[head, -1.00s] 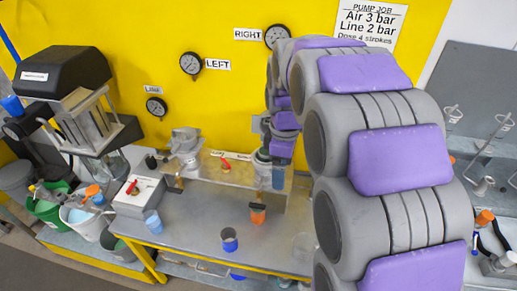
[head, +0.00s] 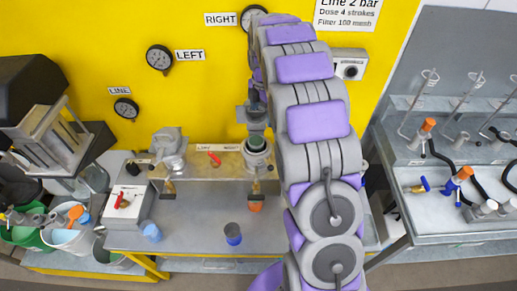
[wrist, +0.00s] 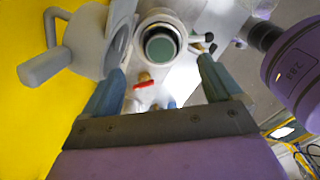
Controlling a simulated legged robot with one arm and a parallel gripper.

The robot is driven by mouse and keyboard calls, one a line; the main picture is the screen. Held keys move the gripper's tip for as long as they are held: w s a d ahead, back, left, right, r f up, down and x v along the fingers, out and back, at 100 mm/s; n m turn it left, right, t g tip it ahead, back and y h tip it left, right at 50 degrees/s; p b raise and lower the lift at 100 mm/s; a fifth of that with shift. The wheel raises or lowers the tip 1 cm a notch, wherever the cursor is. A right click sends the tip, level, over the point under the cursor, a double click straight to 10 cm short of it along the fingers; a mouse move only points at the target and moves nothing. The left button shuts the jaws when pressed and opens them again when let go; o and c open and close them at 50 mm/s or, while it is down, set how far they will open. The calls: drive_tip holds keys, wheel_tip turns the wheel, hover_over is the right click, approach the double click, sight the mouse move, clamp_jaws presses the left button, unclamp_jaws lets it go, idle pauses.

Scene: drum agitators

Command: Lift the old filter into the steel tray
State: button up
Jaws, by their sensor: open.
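A round green-grey piece, seemingly the old filter (wrist: 160,46), sits inside an open round housing (wrist: 168,24) in the wrist view. In the head view the housing on the right of the shelf (head: 258,158) stands below my gripper (head: 256,118). My gripper also shows in the wrist view (wrist: 161,68), with its two blue-grey fingers spread apart and nothing between them. The filter lies beyond the fingertips, roughly between them. Contact is not visible. I cannot make out which surface is the steel tray.
A second housing (head: 170,150) stands left on the shelf. Cups, including a dark and blue one (head: 232,234), stand on the bench. A box with a red lever (head: 126,203) and buckets (head: 68,238) are at left. A grey bench with bottles (head: 430,185) is at right.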

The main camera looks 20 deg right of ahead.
drive_tip(key=f, duration=0.3)
drive_tip(key=shift+a+f, duration=0.3)
drive_tip(key=shift+f, duration=0.1)
hover_over(256, 140)
drive_tip(key=a, duration=0.2)
wheel_tip(256, 140, down, 4)
drive_tip(key=shift+a+r, duration=0.1)
drive_tip(key=d+f, duration=0.1)
drive_tip(key=d, duration=0.1)
drive_tip(key=d+f, duration=0.2)
drive_tip(key=shift+s, duration=0.1)
drive_tip(key=shift+s+a+f, duration=0.1)
drive_tip(key=shift+s+f, duration=0.05)
drive_tip(key=shift+f, duration=0.4)
drive_tip(key=shift+s+f, duration=0.15)
drive_tip(key=shift+f, duration=0.35)
drive_tip(key=shift+w+a+f, duration=0.1)
drive_tip(key=shift+a+f, duration=0.1)
drive_tip(key=shift+a, duration=0.4)
drive_tip(key=shift+w+a+f, duration=0.1)
drive_tip(key=shift+a+f, duration=0.05)
drive_tip(key=shift+a, duration=0.45)
drive_tip(key=c, duration=0.6)
drive_tip(key=shift+w+d+r, duration=0.1)
drive_tip(key=shift+d, duration=0.3)
drive_tip(key=c, duration=0.9)
drive_tip(key=shift+o, duration=0.2)
drive_tip(key=shift+r, duration=0.1)
